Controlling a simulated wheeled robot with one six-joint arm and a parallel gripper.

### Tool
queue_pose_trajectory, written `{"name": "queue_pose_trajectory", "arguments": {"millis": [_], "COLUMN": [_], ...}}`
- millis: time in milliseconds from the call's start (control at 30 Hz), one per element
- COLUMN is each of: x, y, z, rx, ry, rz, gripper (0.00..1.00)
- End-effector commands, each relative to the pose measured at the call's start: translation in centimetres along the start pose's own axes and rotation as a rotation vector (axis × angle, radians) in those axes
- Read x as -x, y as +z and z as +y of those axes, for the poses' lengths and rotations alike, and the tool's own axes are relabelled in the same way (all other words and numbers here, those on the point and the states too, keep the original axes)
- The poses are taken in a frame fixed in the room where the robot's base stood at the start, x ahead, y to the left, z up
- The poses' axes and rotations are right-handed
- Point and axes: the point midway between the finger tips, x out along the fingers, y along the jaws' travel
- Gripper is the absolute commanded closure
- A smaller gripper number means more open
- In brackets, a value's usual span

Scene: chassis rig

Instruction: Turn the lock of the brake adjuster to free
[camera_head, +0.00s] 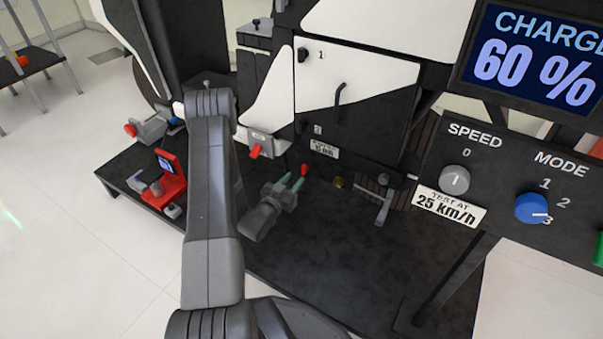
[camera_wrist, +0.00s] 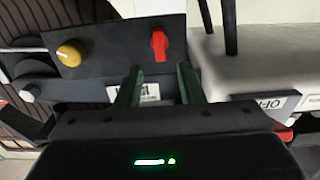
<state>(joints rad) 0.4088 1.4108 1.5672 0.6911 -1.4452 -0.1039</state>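A red lock lever (camera_wrist: 159,45) stands on a dark plate (camera_wrist: 110,50), beside a round yellow knob (camera_wrist: 70,53). I take this to be the brake adjuster; its label (camera_wrist: 148,92) is partly hidden and unreadable. In the head view the red lever (camera_head: 304,170) and the brass-yellow knob (camera_head: 338,182) sit low on the black rig. My gripper (camera_head: 292,181) is just left of the red lever there. In the wrist view its green fingers (camera_wrist: 159,80) are apart and empty, with the lever beyond the gap, apparently not touched. I cannot tell the lever's marked position.
Another red lever (camera_head: 256,151) is on a grey box to the left. A cabinet door with a handle (camera_head: 340,98) rises behind. A pedal-like bar (camera_head: 385,207) stands to the right. A control panel (camera_head: 490,180) fills the right side. The black base plate in front is clear.

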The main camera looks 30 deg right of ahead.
Motion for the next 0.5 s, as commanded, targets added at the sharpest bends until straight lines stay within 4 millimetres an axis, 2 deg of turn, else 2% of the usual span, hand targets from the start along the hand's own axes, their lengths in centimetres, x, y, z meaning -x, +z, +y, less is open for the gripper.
{"name": "queue_pose_trajectory", "arguments": {"millis": [33,200,333,500], "x": [-1.2,-4.1,-5.5,-6.1], "y": [0.2,0.2,0.1,0.0], "z": [0.1,0.1,0.0,0.0], "rx": [-0.003,-0.002,-0.001,0.0], "ry": [0.004,0.002,0.0,-0.001], "rz": [0.003,0.001,0.001,-0.001], "gripper": [0.65,0.65,0.65,0.65]}}
